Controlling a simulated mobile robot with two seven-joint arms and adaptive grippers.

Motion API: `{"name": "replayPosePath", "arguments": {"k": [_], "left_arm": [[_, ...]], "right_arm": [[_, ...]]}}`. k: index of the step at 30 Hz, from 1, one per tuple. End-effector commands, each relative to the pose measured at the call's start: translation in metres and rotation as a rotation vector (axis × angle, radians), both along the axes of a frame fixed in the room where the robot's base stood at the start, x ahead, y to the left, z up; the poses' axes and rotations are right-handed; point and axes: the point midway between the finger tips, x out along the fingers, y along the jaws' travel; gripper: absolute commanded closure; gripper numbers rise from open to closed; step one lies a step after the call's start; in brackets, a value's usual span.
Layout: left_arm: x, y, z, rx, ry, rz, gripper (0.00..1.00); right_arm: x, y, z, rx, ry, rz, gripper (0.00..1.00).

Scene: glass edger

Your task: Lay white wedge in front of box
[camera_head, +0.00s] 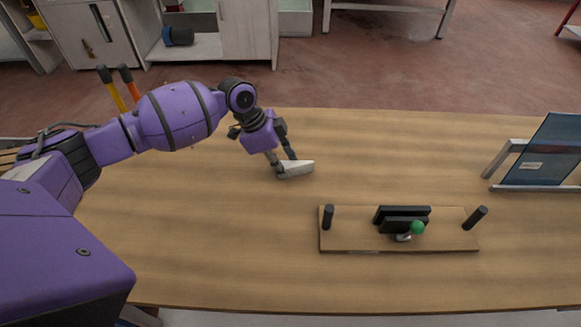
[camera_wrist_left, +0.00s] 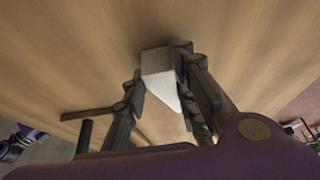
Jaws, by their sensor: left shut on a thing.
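The white wedge (camera_head: 297,168) is at the fingertips of my left gripper (camera_head: 285,163), low over the wooden table or touching it; I cannot tell which. In the left wrist view the wedge (camera_wrist_left: 160,76) sits between the two dark fingers of my left gripper (camera_wrist_left: 160,85), which is shut on it. Its narrow end points toward the palm in that view. I see no object that is clearly the box. My right gripper is not in view.
A wooden board (camera_head: 345,243) with two black posts, a black block and a green ball (camera_head: 418,227) lies right of the wedge. A blue glass pane (camera_head: 545,150) on a metal frame stands at the right. The table (camera_head: 220,240) is bare around the wedge.

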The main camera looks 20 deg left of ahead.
Motion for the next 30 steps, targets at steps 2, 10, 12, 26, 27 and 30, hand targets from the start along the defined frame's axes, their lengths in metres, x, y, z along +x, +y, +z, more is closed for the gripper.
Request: {"name": "replayPosePath", "arguments": {"k": [2,10,12,26,27,30], "left_arm": [[0.0,0.0,0.0,0.0,-0.001,0.0,1.0],[0.001,0.0,0.013,0.0,-0.003,0.001,1.0],[0.001,0.0,0.023,0.0,-0.004,-0.001,1.0],[-0.088,0.003,0.107,0.004,-0.001,-0.002,1.0],[-0.096,0.003,0.111,0.004,-0.002,-0.002,1.0],[-0.115,0.003,0.119,0.004,-0.002,-0.001,1.0]], "right_arm": [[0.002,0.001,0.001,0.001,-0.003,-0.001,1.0],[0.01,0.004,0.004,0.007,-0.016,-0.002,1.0],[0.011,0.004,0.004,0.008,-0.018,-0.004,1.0],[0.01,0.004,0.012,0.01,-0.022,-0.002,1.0],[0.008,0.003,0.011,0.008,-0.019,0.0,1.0],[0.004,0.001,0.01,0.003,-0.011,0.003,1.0]]}}
